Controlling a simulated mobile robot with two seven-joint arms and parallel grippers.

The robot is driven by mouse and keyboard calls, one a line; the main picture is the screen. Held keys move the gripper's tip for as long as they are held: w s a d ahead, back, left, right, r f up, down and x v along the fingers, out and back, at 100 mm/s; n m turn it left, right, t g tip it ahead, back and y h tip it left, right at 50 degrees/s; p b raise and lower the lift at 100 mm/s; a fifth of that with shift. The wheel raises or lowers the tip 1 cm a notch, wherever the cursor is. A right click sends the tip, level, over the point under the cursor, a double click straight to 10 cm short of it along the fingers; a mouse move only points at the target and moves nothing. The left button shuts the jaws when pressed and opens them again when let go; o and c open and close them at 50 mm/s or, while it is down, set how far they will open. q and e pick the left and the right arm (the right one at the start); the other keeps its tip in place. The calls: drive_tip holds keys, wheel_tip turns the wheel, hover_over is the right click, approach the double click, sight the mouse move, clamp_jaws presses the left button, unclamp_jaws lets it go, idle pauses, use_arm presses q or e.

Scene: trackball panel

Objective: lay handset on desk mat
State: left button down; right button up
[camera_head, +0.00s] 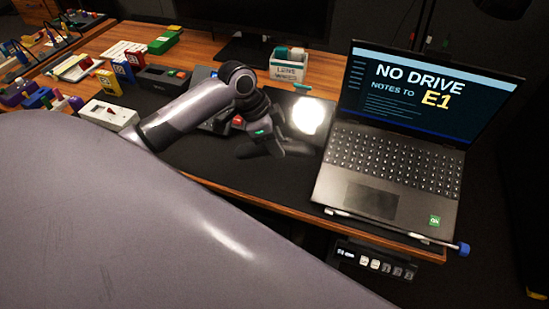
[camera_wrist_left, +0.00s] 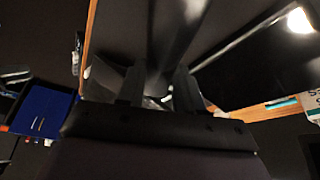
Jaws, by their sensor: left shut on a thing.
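My left gripper (camera_head: 262,138) reaches in from the left over the dark desk mat (camera_head: 205,165). It is shut on a dark, long thing that I take for the handset (camera_head: 252,149), just left of a bright glare spot. In the left wrist view the two fingers (camera_wrist_left: 158,88) stand on either side of the dark handset (camera_wrist_left: 172,35), which runs away from them. Whether the handset touches the mat cannot be told. My right gripper is not in view.
An open laptop (camera_head: 385,170) stands to the right, with a pen-like rod (camera_head: 395,228) along its front. A labelled box (camera_head: 288,66) stands behind the gripper. A black device (camera_head: 163,78) and small coloured blocks (camera_head: 108,82) are at left. The mat's front part is clear.

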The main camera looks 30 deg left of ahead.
use_arm(q)
wheel_tip(320, 180, down, 7)
drive_tip(key=shift+r, duration=0.15)
drive_tip(key=c, duration=0.7)
unclamp_jaws()
drive_tip(key=shift+o, duration=0.2)
drive_tip(key=v, duration=1.2)
drive_tip(key=shift+d, duration=0.15)
